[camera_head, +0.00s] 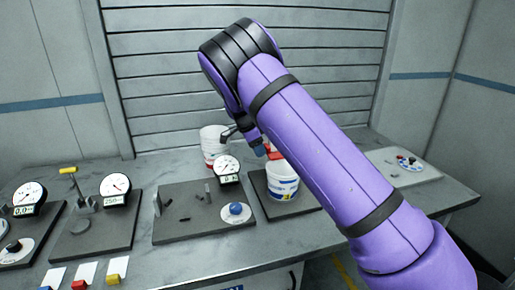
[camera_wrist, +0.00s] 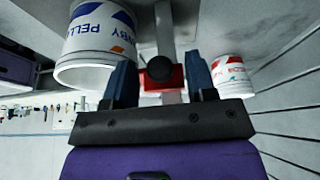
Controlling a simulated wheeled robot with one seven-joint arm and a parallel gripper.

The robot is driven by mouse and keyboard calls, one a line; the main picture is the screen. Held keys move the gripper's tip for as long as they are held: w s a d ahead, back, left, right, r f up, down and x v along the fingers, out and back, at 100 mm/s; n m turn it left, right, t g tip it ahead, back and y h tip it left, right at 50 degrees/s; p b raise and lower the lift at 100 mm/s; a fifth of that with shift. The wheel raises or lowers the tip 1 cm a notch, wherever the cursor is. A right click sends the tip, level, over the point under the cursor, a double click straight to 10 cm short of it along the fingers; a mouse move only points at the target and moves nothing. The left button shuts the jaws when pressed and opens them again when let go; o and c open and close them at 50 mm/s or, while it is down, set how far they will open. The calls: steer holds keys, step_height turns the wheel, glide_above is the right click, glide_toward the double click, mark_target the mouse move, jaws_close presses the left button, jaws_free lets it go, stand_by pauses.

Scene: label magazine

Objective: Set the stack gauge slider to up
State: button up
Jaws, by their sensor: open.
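A red slider block (camera_wrist: 178,77) with a round black knob (camera_wrist: 160,69) sits on a pale upright strip (camera_wrist: 164,30); this looks like the stack gauge slider. In the head view a bit of red (camera_head: 275,154) shows beside my gripper (camera_head: 259,150), partly hidden by my arm. My gripper also shows in the wrist view (camera_wrist: 160,76). Its two blue fingers are open, one on each side of the knob and red block. I cannot tell whether either finger touches them. The slider's markings are not visible.
A white lettered tub (camera_head: 282,186) stands on a dark plate (camera_head: 289,208), close to my gripper. Another white tub (camera_head: 213,142) stands behind on the grey bench (camera_head: 150,172). A dial gauge (camera_head: 227,168) and blue knob (camera_head: 237,210) are to the left. A slatted wall rises behind.

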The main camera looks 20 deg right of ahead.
jaws_close()
step_height(320, 180, up, 19)
stand_by(0.6)
steer(key=shift+w, duration=0.1)
steer(key=shift+c, duration=0.4)
jaws_free()
steer(key=shift+o, duration=0.4)
steer(key=v, duration=1)
steer(key=shift+a+r, duration=0.2)
steer(key=shift+r, duration=0.1)
